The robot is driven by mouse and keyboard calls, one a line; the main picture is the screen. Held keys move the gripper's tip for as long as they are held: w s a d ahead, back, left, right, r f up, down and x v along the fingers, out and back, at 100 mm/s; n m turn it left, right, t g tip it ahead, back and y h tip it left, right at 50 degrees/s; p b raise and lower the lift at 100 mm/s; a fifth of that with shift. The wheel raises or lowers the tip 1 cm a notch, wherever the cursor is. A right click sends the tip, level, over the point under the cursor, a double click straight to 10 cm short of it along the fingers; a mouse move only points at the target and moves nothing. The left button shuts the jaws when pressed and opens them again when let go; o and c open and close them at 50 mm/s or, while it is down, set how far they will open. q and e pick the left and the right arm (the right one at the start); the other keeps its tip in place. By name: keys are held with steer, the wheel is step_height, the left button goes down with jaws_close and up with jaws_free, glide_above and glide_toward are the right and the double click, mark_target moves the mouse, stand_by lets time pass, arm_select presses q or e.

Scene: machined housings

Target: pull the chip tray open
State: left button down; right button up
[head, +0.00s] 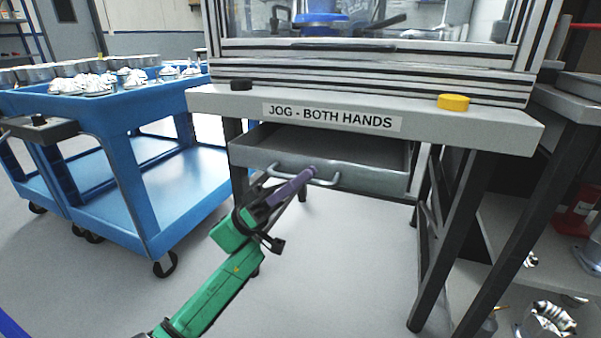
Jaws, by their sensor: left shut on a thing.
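The chip tray (375,179) is a shallow grey metal drawer under the machine's front ledge. It stands partly out, and its empty-looking inside shows from above. A bar handle (326,183) runs along its front face. My left gripper (311,172), with purple fingers on a green arm, reaches up from the lower left and is shut on the handle near its middle. The fingers hide part of the handle. My right gripper is not in view.
The machine ledge (225,98) above the tray carries a black button (241,85) and a yellow button (453,102). A blue cart (120,185) with metal parts stands left. Table legs and a shelf with parts stand right. The floor before the tray is clear.

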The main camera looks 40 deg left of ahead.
arm_select(q)
steer(key=shift+s+d, duration=0.1)
steer(key=shift+s, duration=0.3)
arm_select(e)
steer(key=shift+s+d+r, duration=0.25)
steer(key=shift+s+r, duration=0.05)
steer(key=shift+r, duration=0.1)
arm_select(q)
steer(key=c, duration=0.9)
jaws_free()
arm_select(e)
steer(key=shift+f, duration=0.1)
arm_select(q)
steer(key=shift+f, duration=0.1)
steer(key=v, duration=1.4)
steer(key=shift+s+f, duration=0.1)
steer(key=shift+s, duration=0.05)
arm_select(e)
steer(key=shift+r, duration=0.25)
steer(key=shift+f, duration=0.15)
